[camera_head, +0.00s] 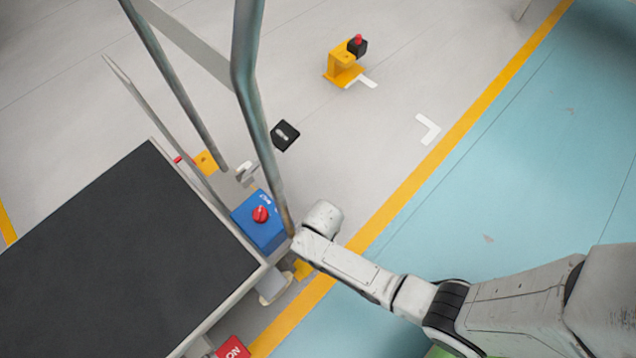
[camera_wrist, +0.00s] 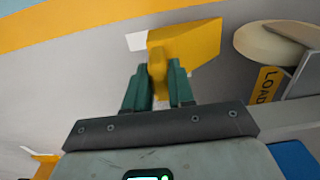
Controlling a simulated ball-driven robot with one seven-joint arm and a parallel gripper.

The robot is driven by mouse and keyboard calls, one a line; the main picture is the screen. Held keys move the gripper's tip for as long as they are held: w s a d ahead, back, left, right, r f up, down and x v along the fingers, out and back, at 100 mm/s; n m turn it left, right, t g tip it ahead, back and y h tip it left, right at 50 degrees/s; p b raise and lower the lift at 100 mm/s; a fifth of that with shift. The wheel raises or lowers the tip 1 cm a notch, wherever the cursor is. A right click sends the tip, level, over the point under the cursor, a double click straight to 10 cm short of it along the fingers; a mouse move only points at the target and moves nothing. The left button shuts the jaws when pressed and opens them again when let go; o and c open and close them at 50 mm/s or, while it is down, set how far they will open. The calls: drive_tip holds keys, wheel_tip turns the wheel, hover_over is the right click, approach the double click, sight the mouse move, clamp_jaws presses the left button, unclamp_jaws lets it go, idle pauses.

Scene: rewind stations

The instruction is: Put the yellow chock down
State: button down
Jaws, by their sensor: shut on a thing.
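The yellow chock (camera_wrist: 200,48) is a wedge between the green fingers of my gripper (camera_wrist: 158,74) in the wrist view. My gripper is shut on its narrow upright part. The chock is beside a pale wheel (camera_wrist: 268,44), with a narrow gap between them in the picture. I cannot tell whether the chock touches the floor. In the head view a bit of yellow, likely this chock (camera_head: 303,269), shows beside the cart's corner, below my arm. My fingers are hidden there.
A cart with a dark deck (camera_head: 120,260) and tall rails stands at left. A blue box (camera_head: 254,232) with a red knob is at its corner. Another yellow piece (camera_head: 206,162), a black block (camera_head: 285,135) and a yellow stand (camera_head: 345,72) are farther off. Blue floor at right is clear.

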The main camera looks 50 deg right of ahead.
drive_tip(key=shift+w+a+f, duration=0.1)
drive_tip(key=shift+w+f, duration=0.15)
drive_tip(key=shift+f, duration=0.15)
drive_tip(key=shift+w+a+f+b, duration=0.1)
drive_tip(key=shift+w+f+b, duration=0.05)
drive_tip(key=shift+f+b, duration=0.65)
drive_tip(key=shift+w+f+b, duration=0.15)
drive_tip(key=shift+f+b, duration=0.4)
drive_tip(key=shift+f, duration=0.4)
drive_tip(key=shift+f, duration=0.2)
drive_tip(key=c, duration=1)
unclamp_jaws()
drive_tip(key=shift+o, duration=0.2)
wheel_tip(320, 180, up, 12)
drive_tip(key=p, duration=0.7)
drive_tip(key=shift+r, duration=0.2)
drive_tip(key=s+d+r, duration=0.2)
drive_tip(key=s+r, duration=0.1)
drive_tip(key=r, duration=0.4)
drive_tip(key=s+d+r, duration=0.3)
drive_tip(key=r, duration=0.4)
drive_tip(key=s+d+r+t, duration=0.1)
drive_tip(key=s+d+r, duration=0.2)
drive_tip(key=r, duration=0.4)
drive_tip(key=shift+s+r, duration=0.2)
drive_tip(key=shift+s, duration=0.35)
